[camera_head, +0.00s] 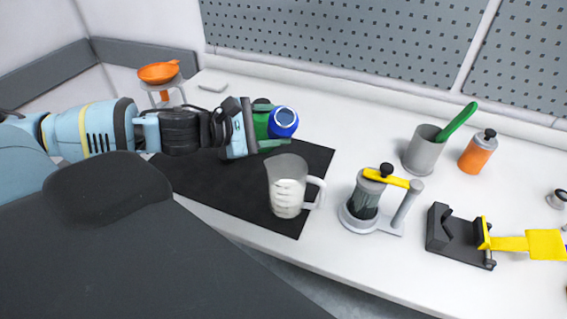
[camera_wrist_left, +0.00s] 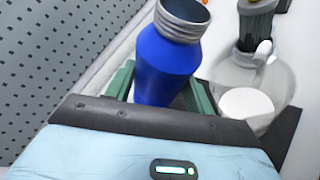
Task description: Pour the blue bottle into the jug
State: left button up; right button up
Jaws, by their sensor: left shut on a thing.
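The blue bottle (camera_head: 284,123) is held by my left gripper (camera_head: 268,124), above the far part of a black mat (camera_head: 220,190). In the left wrist view the bottle (camera_wrist_left: 165,68) sits between the two green fingers of the left gripper (camera_wrist_left: 163,92), shut on its body. Its silver threaded mouth is uncapped. The clear jug (camera_head: 286,187) stands upright on the mat, nearer than the bottle, with its handle to the right. The jug (camera_wrist_left: 262,85) also shows right of the bottle in the left wrist view. A white patch is seen inside it; I cannot tell whether it is liquid.
An agitator stand (camera_head: 372,205) is right of the jug. An orange dish (camera_head: 159,72) stands at the back left.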

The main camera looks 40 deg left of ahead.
pick_arm(q)
jog(key=shift+r, duration=0.25)
jog(key=shift+a+f, duration=0.1)
jog(key=shift+m, duration=0.3)
jog(key=shift+w+t, duration=0.1)
jog(key=shift+t, duration=0.2)
jog(key=shift+f, duration=0.15)
jog(key=shift+a+f+m, duration=0.1)
jog(key=shift+m, duration=0.2)
jog(key=shift+f, duration=0.1)
